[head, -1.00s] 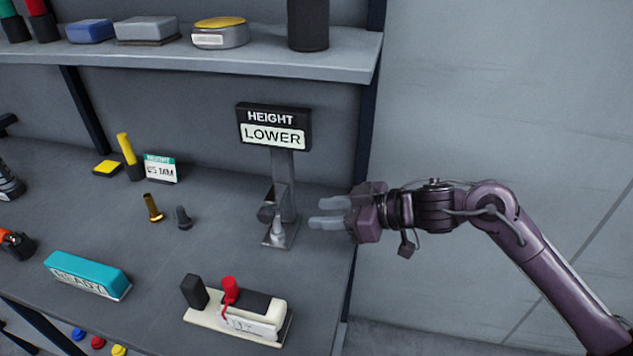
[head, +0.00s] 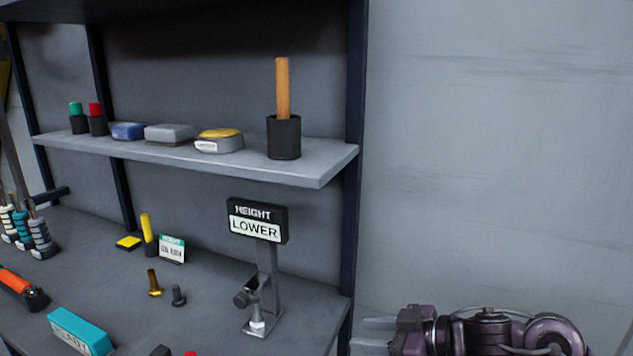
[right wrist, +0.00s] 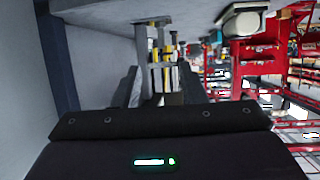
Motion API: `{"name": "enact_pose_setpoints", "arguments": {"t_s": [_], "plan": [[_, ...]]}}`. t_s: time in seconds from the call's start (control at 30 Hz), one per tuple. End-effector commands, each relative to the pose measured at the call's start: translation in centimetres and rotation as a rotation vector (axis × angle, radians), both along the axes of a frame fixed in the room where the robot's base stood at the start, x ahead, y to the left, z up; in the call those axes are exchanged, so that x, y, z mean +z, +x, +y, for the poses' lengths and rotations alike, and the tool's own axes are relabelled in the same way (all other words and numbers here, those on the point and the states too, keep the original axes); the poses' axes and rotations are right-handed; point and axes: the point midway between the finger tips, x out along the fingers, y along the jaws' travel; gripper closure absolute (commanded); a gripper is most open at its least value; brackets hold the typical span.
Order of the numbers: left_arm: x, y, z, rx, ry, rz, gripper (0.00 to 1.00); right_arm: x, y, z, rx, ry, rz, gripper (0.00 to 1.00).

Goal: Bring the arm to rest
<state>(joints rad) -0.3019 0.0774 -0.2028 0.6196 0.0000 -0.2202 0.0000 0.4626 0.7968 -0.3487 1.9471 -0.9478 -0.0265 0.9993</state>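My right arm's purple gripper (head: 373,334) is at the bottom of the head view, right of the bench's right edge. Its two grey fingers are apart with nothing between them. In the right wrist view the two dark fingers (right wrist: 158,92) also stand apart. The lower part of the arm is cut off by the frame. The height stand (head: 262,285), with its sign (head: 257,221) reading "HEIGHT LOWER", stands upright on the bench to the left of the gripper, clear of it. My left gripper is not in view.
The bench (head: 215,280) carries a brass bolt (head: 154,284), a dark bolt (head: 178,295), and a teal block (head: 80,332). A shelf (head: 315,174) above holds a dark cup with a wooden handle (head: 283,90). The wall side at right is clear.

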Motion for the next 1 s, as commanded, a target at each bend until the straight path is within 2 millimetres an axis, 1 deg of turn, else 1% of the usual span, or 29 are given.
{"name": "enact_pose_setpoints", "arguments": {"t_s": [0.07, 0.23, 0.37, 0.47, 0.57, 0.67, 0.77, 0.8, 0.87, 0.9, 0.97, 1.0], "plan": [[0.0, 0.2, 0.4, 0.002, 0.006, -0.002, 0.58, -0.6, 0.5, -0.2, -0.015, 0.011, 0.008, 0.62], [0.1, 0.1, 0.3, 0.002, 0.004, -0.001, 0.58, -2.6, 2.3, -1.0, -0.070, 0.041, 0.019, 0.62], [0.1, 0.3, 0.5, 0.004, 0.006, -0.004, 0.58, -4.8, 3.7, -1.9, -0.121, 0.062, 0.033, 0.62], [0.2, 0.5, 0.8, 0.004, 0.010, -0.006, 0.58, -7.1, 4.8, -2.8, -0.172, 0.077, 0.049, 0.62], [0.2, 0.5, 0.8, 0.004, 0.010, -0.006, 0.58, -10.1, 5.9, -3.9, -0.234, 0.086, 0.070, 0.62], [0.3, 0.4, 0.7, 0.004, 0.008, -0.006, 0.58, -14.0, 6.5, -5.2, -0.303, 0.087, 0.101, 0.62], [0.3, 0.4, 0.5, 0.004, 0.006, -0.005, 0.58, -19.0, 6.7, -6.8, -0.385, 0.077, 0.141, 0.62], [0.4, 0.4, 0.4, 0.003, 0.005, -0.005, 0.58, -21.5, 6.4, -7.5, -0.423, 0.067, 0.163, 0.62], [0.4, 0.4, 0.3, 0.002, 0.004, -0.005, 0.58, -25.8, 5.6, -8.7, -0.485, 0.044, 0.202, 0.62], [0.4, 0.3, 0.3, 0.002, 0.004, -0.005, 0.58, -28.7, 4.8, -9.5, -0.525, 0.024, 0.231, 0.62], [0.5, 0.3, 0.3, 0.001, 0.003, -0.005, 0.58, -32.9, 3.1, -10.5, -0.576, -0.010, 0.271, 0.62], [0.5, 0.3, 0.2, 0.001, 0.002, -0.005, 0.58, -35.6, 1.8, -11.1, -0.609, -0.037, 0.301, 0.62]]}}
